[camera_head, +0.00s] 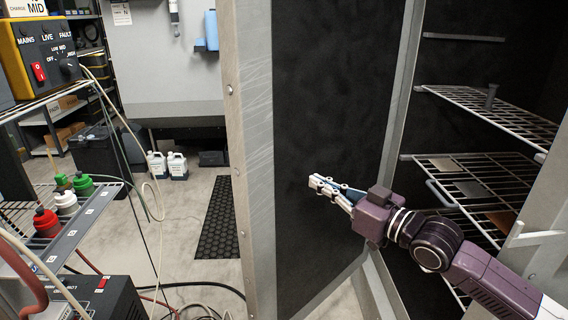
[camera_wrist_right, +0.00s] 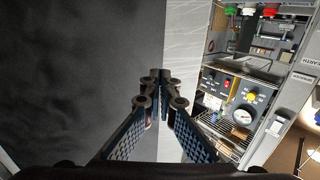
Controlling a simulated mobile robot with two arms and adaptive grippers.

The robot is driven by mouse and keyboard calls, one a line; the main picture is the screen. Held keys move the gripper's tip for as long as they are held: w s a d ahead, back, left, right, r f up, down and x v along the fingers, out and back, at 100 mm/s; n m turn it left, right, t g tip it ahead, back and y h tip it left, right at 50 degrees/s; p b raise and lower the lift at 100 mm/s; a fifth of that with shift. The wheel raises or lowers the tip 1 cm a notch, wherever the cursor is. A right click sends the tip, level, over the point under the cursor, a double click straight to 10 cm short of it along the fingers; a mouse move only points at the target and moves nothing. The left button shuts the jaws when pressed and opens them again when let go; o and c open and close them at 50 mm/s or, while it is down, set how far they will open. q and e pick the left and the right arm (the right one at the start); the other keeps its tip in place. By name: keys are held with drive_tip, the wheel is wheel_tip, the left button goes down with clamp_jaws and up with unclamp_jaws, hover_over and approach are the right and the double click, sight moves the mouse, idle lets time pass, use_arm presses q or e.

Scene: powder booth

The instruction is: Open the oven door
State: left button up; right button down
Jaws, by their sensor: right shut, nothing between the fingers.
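The oven door (camera_head: 325,110) stands swung wide open in the head view, its dark inner face toward my right arm and its pale metal edge to the left. In the right wrist view the door's dark face (camera_wrist_right: 75,70) fills the left side. My right gripper (camera_head: 318,184) is shut and empty in front of this inner face, pointing left; I cannot tell whether it touches. Its closed tips also show in the right wrist view (camera_wrist_right: 161,78). The oven's interior with wire racks (camera_head: 480,98) is exposed on the right. The door's outer face and handle are hidden. My left gripper is out of view.
Flat plates (camera_head: 440,165) and a small grey upright piece (camera_head: 491,97) sit on the racks. At left stand a yellow control box (camera_head: 38,58) and a shelf with several capped bottles (camera_head: 47,222). Hoses and cables cross the floor. A black mat (camera_head: 220,215) lies beyond the door.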

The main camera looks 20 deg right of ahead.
sight(275, 161)
drive_tip(key=p+x, duration=0.3)
drive_tip(key=x, duration=0.7)
drive_tip(key=shift+w+a+r, duration=0.15)
drive_tip(key=shift+w, duration=0.15)
drive_tip(key=shift+w+a, duration=0.25)
drive_tip(key=shift+w, duration=0.35)
